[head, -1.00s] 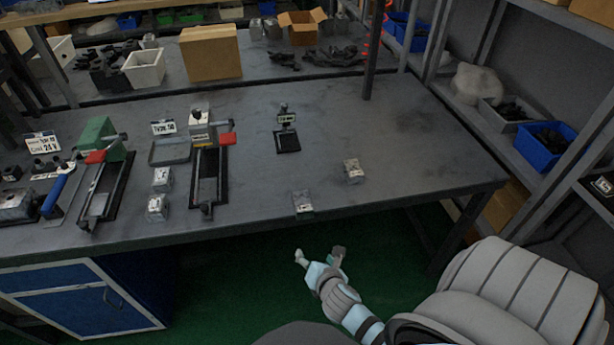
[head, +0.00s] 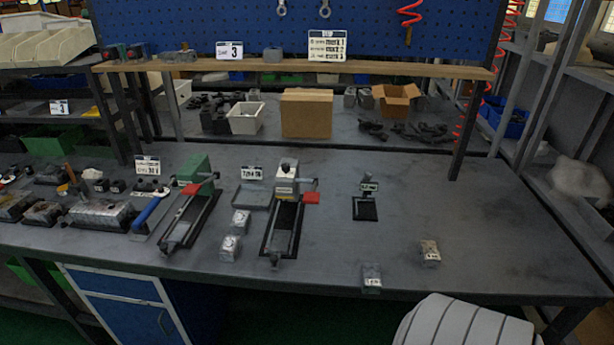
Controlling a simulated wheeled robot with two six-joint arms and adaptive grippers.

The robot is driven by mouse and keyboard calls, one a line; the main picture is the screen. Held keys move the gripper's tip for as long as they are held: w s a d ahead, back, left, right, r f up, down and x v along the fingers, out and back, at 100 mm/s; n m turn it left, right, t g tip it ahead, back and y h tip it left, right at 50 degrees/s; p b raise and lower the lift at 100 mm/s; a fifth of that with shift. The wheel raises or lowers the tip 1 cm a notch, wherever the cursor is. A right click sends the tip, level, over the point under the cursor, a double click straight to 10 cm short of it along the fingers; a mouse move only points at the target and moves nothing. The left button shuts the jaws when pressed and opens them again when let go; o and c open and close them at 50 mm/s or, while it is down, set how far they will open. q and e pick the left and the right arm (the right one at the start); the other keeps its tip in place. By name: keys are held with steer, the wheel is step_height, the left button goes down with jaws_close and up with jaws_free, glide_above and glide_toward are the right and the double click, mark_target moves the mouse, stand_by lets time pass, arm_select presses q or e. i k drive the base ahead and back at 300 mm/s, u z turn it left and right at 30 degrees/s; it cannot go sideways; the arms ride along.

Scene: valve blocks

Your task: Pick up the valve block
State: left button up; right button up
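Several small grey metal valve blocks stand on the dark workbench (head: 330,180). One valve block (head: 371,277) is at the front edge, right of centre. Another valve block (head: 430,252) is a little behind it to the right. Two more, a valve block (head: 240,222) and a valve block (head: 229,248), stand one behind the other left of the red-handled fixture. Which block the task means cannot be told. Neither gripper is in view; only my pale rounded arm or body shell shows at the bottom right.
A fixture with a red handle (head: 285,225) and a green fixture (head: 195,178) stand left of centre. A small black stand (head: 366,206) is behind the front blocks. A cardboard box (head: 307,113) sits at the back. The bench's right side is clear.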

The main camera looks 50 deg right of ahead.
mark_target(370, 272)
steer(key=u, duration=0.75)
steer(key=i, duration=1.05)
steer(key=z, duration=2.6)
